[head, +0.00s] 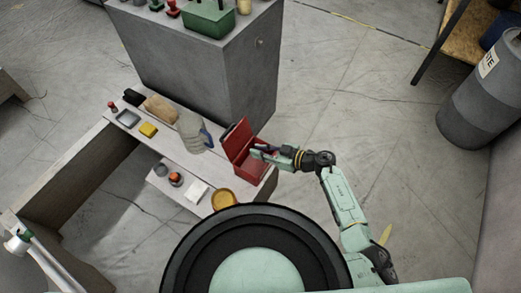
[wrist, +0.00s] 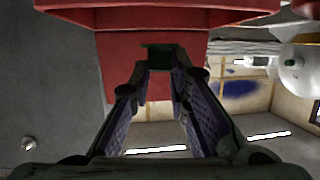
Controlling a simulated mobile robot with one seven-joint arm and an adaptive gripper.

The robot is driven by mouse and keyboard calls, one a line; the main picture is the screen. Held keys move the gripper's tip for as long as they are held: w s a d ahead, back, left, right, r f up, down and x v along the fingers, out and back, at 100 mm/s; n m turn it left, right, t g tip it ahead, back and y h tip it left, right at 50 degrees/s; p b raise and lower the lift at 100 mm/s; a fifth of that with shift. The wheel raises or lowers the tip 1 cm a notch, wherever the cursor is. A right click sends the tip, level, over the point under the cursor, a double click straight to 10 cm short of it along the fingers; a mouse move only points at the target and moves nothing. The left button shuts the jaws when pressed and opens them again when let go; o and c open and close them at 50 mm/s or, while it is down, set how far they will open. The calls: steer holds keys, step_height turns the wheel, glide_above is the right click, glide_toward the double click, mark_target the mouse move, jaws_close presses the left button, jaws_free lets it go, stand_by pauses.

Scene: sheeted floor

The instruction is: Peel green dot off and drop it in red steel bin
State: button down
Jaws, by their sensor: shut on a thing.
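The red steel bin (head: 256,172) stands at the right end of the low bench, with its lid raised. In the wrist view the red bin (wrist: 150,22) fills the top middle. My gripper (head: 256,151) is at the bin's opening, reaching in from the right. In the wrist view my gripper (wrist: 160,68) is shut on a small dark green piece, the green dot (wrist: 158,56), held between the fingertips in front of the red wall. The dot is too small to make out in the head view.
A clear jug with a blue handle (head: 193,132) stands left of the bin. A grey cabinet (head: 250,85) rises behind.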

steer(key=shift+f, duration=0.5)
steer(key=c, duration=1.4)
jaws_free()
steer(key=shift+c, duration=0.2)
steer(key=shift+d, duration=0.1)
steer(key=v, duration=1.2)
